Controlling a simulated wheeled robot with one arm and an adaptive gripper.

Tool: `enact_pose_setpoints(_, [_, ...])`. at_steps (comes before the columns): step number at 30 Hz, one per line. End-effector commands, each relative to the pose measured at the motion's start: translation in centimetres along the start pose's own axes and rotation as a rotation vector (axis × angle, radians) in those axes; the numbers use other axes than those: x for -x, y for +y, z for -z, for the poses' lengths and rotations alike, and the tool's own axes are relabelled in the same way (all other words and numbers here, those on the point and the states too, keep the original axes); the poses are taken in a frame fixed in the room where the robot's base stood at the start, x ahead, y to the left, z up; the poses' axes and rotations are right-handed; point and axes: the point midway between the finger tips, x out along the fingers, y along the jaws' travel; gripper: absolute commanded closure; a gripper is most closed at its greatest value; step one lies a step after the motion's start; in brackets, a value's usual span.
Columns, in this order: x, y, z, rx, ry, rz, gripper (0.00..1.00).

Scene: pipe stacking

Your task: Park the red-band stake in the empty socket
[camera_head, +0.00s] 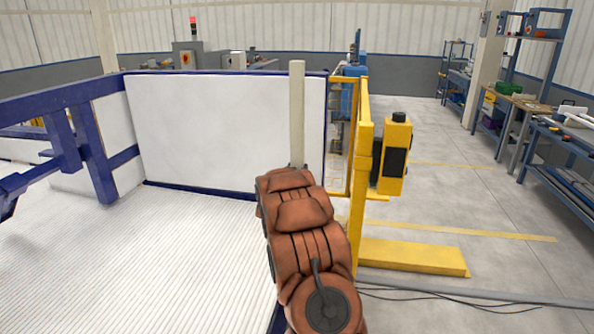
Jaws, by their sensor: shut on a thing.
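A pale beige upright bar (297,112), which looks like the stake, rises from just beyond the far end of my arm. Its lower part is hidden behind the arm, and no red band shows on the visible length. My gripper (297,166) is mostly hidden by my brown-jacketed arm; only small grey bits show at the foot of the bar. It is shut on the bar, which stands nearly vertical. I see no socket, empty or filled.
A white panel (220,130) with a blue frame stands behind the bar. A blue rail structure (95,150) is at the left over a ribbed white floor. A yellow post (361,150) with a yellow-black unit (394,155) stands close right. Open floor and workbenches lie farther right.

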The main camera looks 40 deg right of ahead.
Motion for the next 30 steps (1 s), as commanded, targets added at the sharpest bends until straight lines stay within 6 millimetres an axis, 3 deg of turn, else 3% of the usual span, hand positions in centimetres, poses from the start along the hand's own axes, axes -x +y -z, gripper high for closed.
enact_pose_setpoints(30, [-0.03, -0.08, -0.33, 0.000, 0.006, 0.001, 1.00])
